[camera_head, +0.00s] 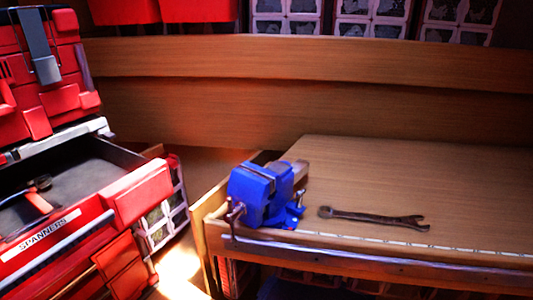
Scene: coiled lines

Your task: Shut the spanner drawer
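The spanner drawer (128,201) is part of the red tool chest at the left. It stands pulled open, with a white label reading SPANNERS on its red front. The drawer's left part is cut off by the picture edge. A dark spanner (372,217) lies flat on the wooden workbench, apart from the drawer. Neither of my grippers shows in this view.
A blue vise (262,194) sits on the left corner of the wooden workbench (430,165). The red tool chest's upper part (40,85) rises above the open drawer. More red drawers (120,262) lie below it. A narrow gap separates chest and bench.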

